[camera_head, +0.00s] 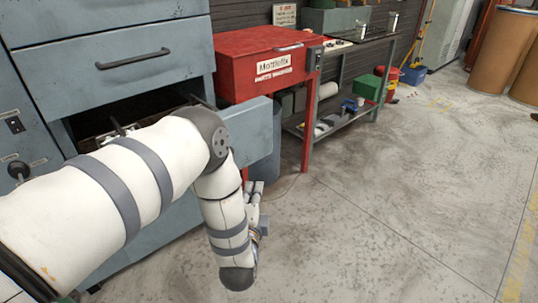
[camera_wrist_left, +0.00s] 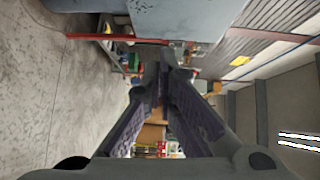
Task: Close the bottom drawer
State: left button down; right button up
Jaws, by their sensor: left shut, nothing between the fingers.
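The blue-grey cabinet (camera_head: 100,55) stands at the left in the head view. Its lower drawer (camera_head: 258,137) is pulled out, with dark items visible inside behind my arm. My left arm crosses in front of the drawer and hides much of it. My left gripper (camera_head: 257,190) is partly hidden by its own wrist, low beside the drawer front; I cannot tell whether it touches. In the left wrist view the gripper's fingers (camera_wrist_left: 165,70) meet at the tips, shut and empty. A blue-grey surface (camera_wrist_left: 190,15), probably the drawer front, shows beyond them at the top.
A red cabinet (camera_head: 265,65) stands just behind the drawer. A metal workbench (camera_head: 345,95) with items on its shelf is farther right. Barrels (camera_head: 502,50) stand at the far right. The concrete floor (camera_head: 400,200) on the right is clear.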

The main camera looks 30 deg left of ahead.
pick_arm(q)
jog(key=shift+w+a+r+b, duration=0.25)
jog(key=shift+w+a, duration=1.1)
jog(key=shift+w, duration=0.5)
jog(key=shift+w+a+r+b, duration=0.2)
jog(key=shift+w+a, duration=1.15)
jog(key=shift+w, duration=0.5)
jog(key=shift+w+a+r+b, duration=0.15)
jog(key=shift+w+a+b, duration=0.1)
jog(key=shift+w+a, duration=1.35)
pick_arm(e)
jog(key=shift+s+a+f+g, duration=0.1)
jog(key=shift+s+f+g, duration=0.3)
jog(key=shift+s+f, duration=0.5)
pick_arm(q)
jog(key=shift+w+d, duration=0.2)
jog(key=shift+w, duration=0.05)
pick_arm(e)
jog(key=shift+s, duration=0.15)
